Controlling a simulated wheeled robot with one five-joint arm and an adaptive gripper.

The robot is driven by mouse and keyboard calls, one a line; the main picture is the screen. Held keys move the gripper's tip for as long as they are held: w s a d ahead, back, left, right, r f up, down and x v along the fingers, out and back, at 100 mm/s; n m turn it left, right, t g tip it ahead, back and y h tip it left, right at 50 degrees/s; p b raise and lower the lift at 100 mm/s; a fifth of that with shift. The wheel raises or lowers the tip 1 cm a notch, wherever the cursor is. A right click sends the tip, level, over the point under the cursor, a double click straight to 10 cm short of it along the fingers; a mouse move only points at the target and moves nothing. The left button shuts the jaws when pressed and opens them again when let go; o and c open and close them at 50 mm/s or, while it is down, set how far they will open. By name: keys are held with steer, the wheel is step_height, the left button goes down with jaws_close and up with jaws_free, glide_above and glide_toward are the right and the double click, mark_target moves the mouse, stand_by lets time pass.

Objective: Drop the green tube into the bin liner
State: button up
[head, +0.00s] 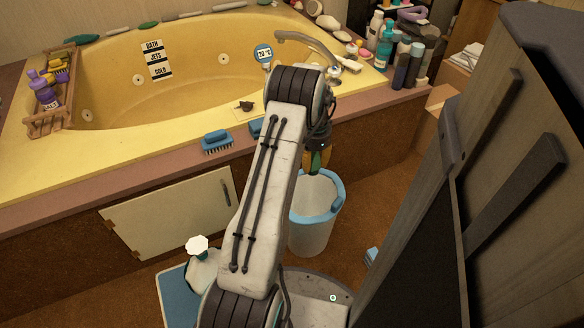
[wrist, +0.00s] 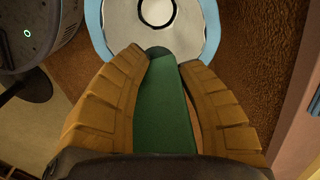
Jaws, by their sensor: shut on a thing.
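My gripper (wrist: 163,60) is shut on the green tube (wrist: 163,110), which lies between its two tan fingers in the wrist view. In the head view the green tube (head: 317,160) shows as a small patch below my wrist, partly hidden by my arm. The bin (head: 309,235) is white and stands on the floor in front of the tub. A blue liner rim (head: 333,208) is folded over its top. The tube is above the bin's opening in the head view. In the wrist view the blue rim (wrist: 97,30) and pale inside show just beyond the tube's far end.
The yellow corner tub (head: 180,85) fills the back left. A blue brush (head: 217,141) lies on its ledge. Several bottles (head: 400,65) stand at the back right. A dark cabinet (head: 430,220) rises close on the right.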

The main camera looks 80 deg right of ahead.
steer(key=shift+s+d+r+m, duration=0.3)
steer(key=shift+s+d, duration=0.1)
steer(key=shift+d, duration=0.05)
steer(key=shift+f, duration=0.1)
steer(key=shift+f+b, duration=2.2)
steer(key=shift+f, duration=0.6)
steer(key=o, duration=0.9)
step_height(320, 180, up, 12)
steer(key=shift+r, duration=0.1)
